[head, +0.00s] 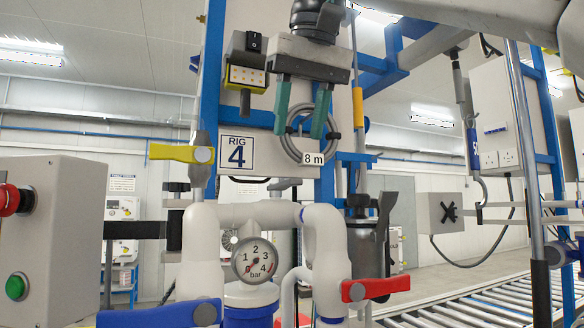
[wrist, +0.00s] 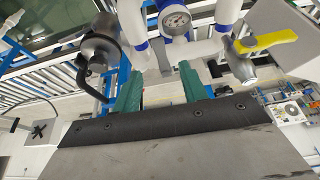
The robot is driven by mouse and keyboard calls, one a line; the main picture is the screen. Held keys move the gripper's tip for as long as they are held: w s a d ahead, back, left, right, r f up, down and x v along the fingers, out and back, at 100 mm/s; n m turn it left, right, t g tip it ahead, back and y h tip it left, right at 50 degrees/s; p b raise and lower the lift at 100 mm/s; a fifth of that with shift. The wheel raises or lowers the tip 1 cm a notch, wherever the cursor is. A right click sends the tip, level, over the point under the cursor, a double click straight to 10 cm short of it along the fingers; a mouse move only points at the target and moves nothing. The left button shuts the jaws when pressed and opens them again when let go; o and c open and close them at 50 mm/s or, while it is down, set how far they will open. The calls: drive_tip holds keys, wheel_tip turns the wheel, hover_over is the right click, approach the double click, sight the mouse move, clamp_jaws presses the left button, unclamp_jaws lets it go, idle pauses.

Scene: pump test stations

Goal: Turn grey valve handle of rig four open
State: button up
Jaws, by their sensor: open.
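The sign "RIG 4" (head: 237,154) hangs on a blue frame. Below it, white pipework (head: 205,240) carries a round pressure gauge (head: 254,261), also in the wrist view (wrist: 175,19). No handle is clearly a grey valve handle; a dark grey upright lever (head: 386,217) stands beside a metal canister (head: 362,250), and I cannot tell whether it is a valve handle. My gripper (head: 302,118) is open and empty, its green fingers pointing down, above the pipework in the picture. In the wrist view (wrist: 159,80), the fingers are apart with pipework beyond them.
A yellow handle (head: 178,152) lies level at upper left; it also shows in the wrist view (wrist: 268,40). A red handle (head: 376,289) and a blue handle (head: 160,315) sit lower. A coiled hose (head: 292,148) hangs behind my fingers. A grey button box (head: 55,240) stands left.

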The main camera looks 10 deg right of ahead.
sight(283, 186)
drive_tip(key=x, duration=0.7)
drive_tip(key=shift+c, duration=0.3)
clamp_jaws()
